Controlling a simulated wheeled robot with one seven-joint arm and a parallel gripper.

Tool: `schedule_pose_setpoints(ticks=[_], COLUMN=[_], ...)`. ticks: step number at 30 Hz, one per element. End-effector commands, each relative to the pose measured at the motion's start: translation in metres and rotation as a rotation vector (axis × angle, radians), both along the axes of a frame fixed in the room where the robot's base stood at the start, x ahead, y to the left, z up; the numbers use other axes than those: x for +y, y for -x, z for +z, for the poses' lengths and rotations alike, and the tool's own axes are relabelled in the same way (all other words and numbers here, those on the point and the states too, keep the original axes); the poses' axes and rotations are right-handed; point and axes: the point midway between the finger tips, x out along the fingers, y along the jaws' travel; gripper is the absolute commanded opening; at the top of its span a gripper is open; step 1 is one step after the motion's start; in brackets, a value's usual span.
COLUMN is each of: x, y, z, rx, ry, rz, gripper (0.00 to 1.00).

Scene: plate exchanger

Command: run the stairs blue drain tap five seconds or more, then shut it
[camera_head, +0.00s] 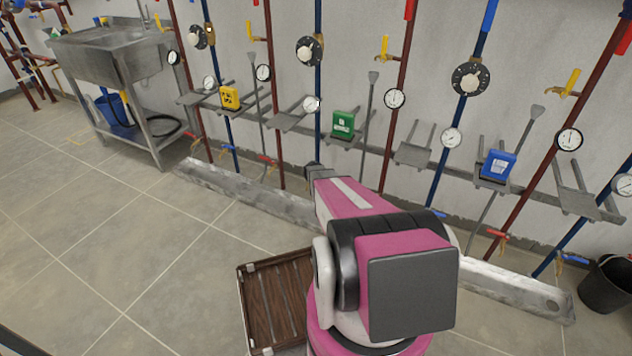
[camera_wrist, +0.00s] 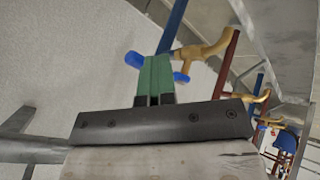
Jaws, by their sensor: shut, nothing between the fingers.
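In the wrist view my gripper (camera_wrist: 155,62) has its green fingers together with nothing between them. Just beyond the fingertips is a brass drain tap (camera_wrist: 207,46) on a blue pipe (camera_wrist: 176,22). Parts of its blue handle (camera_wrist: 134,59) show on both sides of the fingers, which hide its middle. I cannot tell whether the fingers touch it. The tap's mouth is partly out of sight and I see no water. In the head view my arm hides the gripper and this tap. Other blue-handled taps show low on the wall, one at left (camera_head: 228,148) and one at right (camera_head: 572,258).
A long grey drain channel (camera_head: 240,190) runs along the floor below the pipes. A brown slatted crate (camera_head: 253,305) is beside my arm. A steel sink (camera_head: 105,55) stands at left and a dark bucket (camera_head: 606,288) at right. The left floor is clear.

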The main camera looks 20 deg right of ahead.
Motion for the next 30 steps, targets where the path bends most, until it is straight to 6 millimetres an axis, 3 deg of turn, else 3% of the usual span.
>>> schedule_pose_setpoints(ticks=[12,30], x=[-0.013,-0.017], y=[-0.003,-0.005], z=[-0.001,-0.002], rx=[0.003,0.003], ry=[0.002,0.005], rz=[-0.004,-0.005], gripper=[0.00,0.00])
